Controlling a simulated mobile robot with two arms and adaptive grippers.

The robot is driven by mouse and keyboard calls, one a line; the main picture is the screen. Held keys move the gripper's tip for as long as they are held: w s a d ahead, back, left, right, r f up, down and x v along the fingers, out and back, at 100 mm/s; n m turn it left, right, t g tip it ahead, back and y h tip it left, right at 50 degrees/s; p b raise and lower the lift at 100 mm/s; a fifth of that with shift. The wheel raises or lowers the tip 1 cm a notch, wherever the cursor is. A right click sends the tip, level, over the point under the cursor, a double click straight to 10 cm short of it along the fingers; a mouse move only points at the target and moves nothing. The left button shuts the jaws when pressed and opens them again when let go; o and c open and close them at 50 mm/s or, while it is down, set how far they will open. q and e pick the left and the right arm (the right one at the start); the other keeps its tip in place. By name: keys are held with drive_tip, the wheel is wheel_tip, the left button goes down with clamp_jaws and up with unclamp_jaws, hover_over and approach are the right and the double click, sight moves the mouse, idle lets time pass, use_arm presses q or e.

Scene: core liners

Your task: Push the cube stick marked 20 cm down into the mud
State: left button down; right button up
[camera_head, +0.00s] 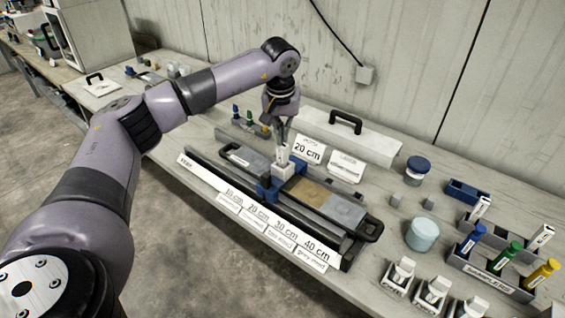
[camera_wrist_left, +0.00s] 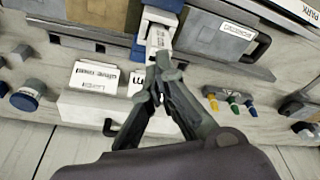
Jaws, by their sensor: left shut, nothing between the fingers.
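The white cube stick (camera_head: 284,158) stands upright in a blue guide (camera_head: 268,190) that straddles the long core tray (camera_head: 325,232). The guide is near the 20 cm label (camera_head: 258,212) on the tray's front strip. My left gripper (camera_head: 282,141) points down at the stick's top, its fingers shut with nothing between them. In the left wrist view the fingertips (camera_wrist_left: 164,70) are close to the stick (camera_wrist_left: 158,38); I cannot tell whether they touch it. The mud (camera_head: 300,190) shows grey and brown beside the guide; the stick's lower end is hidden. My right gripper is out of view.
Behind the tray stand a card reading 20 cm (camera_head: 308,150), a layer card (camera_head: 346,166) and a white case with a black handle (camera_head: 345,122). On the right are a pale blue jar (camera_head: 422,234), white-capped bottles (camera_head: 432,292) and a rack of coloured samplers (camera_head: 505,262).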

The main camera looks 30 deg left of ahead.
use_arm(q)
drive_tip(key=shift+f, duration=0.2)
drive_tip(key=shift+f, duration=0.4)
drive_tip(key=shift+f+b, duration=0.65)
drive_tip(key=shift+f, duration=0.2)
idle(0.5)
drive_tip(key=shift+r, duration=0.1)
drive_tip(key=shift+r+p, duration=2.7)
drive_tip(key=shift+r, duration=0.8)
drive_tip(key=shift+f, duration=0.1)
